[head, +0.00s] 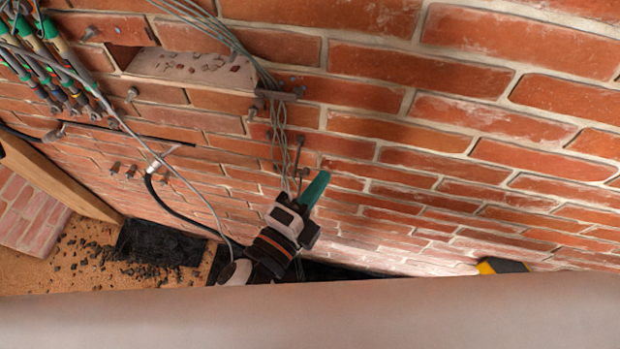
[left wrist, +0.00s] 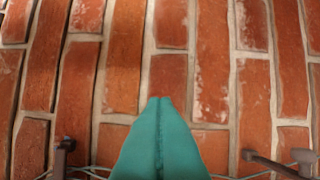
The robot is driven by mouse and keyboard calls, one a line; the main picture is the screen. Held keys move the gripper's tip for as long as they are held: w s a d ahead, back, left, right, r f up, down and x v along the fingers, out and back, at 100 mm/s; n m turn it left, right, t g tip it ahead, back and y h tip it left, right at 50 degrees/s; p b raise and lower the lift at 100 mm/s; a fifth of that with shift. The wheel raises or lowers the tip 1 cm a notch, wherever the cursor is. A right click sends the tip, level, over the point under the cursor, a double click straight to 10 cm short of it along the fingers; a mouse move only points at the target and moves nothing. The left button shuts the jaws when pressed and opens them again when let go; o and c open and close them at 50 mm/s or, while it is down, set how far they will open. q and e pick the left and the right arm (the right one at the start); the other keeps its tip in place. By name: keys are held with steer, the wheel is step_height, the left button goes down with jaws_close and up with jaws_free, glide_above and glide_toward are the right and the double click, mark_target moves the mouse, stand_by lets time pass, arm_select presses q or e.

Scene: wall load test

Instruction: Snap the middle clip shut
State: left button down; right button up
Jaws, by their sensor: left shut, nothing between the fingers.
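My left gripper (head: 318,187) is in front of the brick wall, with its green fingers shut and empty. In the left wrist view the fingers (left wrist: 160,112) are pressed together and point at bare brick. Thin grey cables (head: 278,150) run down the wall just left of the gripper. A dark bracket (head: 280,93) holds them higher up. In the left wrist view a dark metal piece (left wrist: 62,158) stands left of the fingers and a hinged-looking one (left wrist: 285,168) right of them, both apart from the fingers. I cannot tell which is the middle clip or whether it is shut.
A recess (head: 190,68) opens in the brick wall (head: 470,110) at upper left. Green-banded lines (head: 45,45) and a black hose (head: 185,208) are at left. Rubble (head: 100,262) lies on the floor. A yellow and black object (head: 500,266) is at lower right. The wall right of the gripper is clear.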

arm_select(q)
steer(key=shift+w+a, duration=0.15)
steer(key=shift+a, duration=0.45)
steer(key=shift+a, duration=0.1)
steer(key=shift+a+m+g+h+p, duration=0.2)
steer(key=shift+m+g+h+p, duration=0.2)
steer(key=shift+h+p, duration=0.1)
